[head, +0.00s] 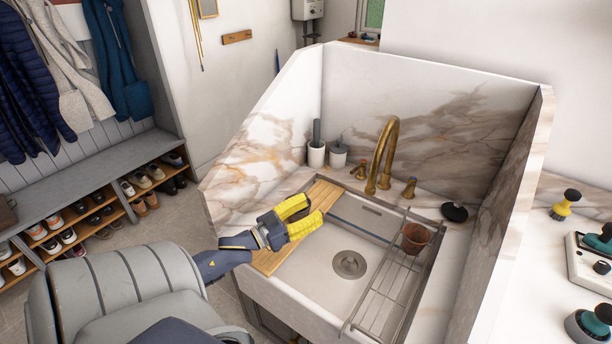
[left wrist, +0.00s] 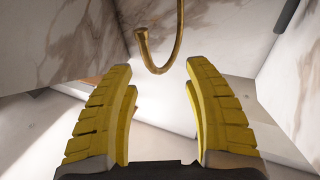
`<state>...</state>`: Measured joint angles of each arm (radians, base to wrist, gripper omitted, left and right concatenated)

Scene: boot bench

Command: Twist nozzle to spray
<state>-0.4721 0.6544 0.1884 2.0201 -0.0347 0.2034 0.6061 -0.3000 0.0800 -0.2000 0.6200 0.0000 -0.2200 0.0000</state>
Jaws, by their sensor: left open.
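The brass gooseneck faucet (head: 392,130) stands at the back of the white sink, and its spout curves down to the nozzle (head: 371,186). My left gripper (head: 312,206) has yellow fingers and is open and empty. It is over the left part of the sink, left of and nearer than the nozzle, apart from it. In the left wrist view, the nozzle (left wrist: 141,36) hangs beyond and above the left gripper (left wrist: 160,68), slightly left of the middle of the gap between the fingers. My right gripper is not in view.
A wooden board (head: 268,260) lies across the sink's left side. A wire rack (head: 388,292) with a brown pot (head: 415,238) spans the right side. Brass handles (head: 409,187) flank the faucet. Marble walls enclose the back and right. The middle of the basin is clear.

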